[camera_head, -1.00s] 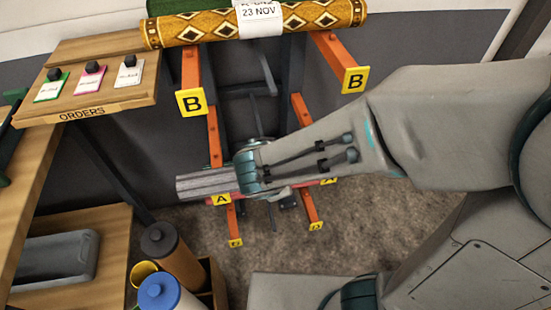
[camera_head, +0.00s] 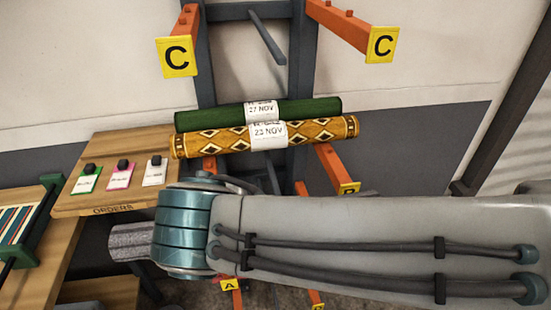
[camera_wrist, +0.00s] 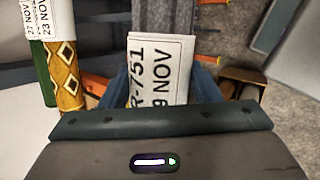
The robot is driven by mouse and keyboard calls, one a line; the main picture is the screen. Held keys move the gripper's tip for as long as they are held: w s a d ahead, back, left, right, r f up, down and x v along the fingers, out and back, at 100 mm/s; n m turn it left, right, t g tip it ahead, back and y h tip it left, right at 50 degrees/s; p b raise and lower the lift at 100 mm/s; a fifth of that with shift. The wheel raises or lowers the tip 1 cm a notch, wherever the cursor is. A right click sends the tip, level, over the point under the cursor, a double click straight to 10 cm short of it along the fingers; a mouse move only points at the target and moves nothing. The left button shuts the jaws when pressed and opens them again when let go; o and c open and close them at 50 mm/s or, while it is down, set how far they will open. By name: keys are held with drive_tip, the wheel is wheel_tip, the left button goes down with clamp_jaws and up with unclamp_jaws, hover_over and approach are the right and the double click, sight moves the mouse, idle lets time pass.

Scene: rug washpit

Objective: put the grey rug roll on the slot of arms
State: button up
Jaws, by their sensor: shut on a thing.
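The grey rug roll shows its left end (camera_head: 130,242) beyond my wrist in the head view; my wrist hides the rest. In the wrist view the grey roll (camera_wrist: 167,18) carries a white label (camera_wrist: 160,68) with R-751 and a NOV date. My gripper (camera_wrist: 162,88) is shut on it, with blue fingers at both sides. The orange arms marked C, left (camera_head: 178,50) and right (camera_head: 350,28), are bare at the top of the rack. The right B arm (camera_head: 335,168) and an A tag (camera_head: 229,285) show partly past my arm.
A green roll (camera_head: 315,107) and a yellow patterned roll (camera_head: 335,131) lie on the rack at the B level. The wooden orders board (camera_head: 110,198) with tags is at the left. A striped item (camera_head: 20,222) is at the far left. Space around the C arms is clear.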

drive_tip(key=r, duration=0.1)
drive_tip(key=s+r, duration=0.1)
drive_tip(key=r+p, duration=0.1)
drive_tip(key=r, duration=0.1)
drive_tip(key=shift+s, duration=0.4)
drive_tip(key=w+d+p, duration=0.2)
drive_tip(key=w, duration=1.5)
drive_tip(key=shift+w+d+p, duration=0.25)
drive_tip(key=shift+p, duration=0.15)
drive_tip(key=shift+f, duration=1.8)
drive_tip(key=shift+f, duration=0.2)
drive_tip(key=o, duration=1.3)
drive_tip(key=shift+r, duration=0.15)
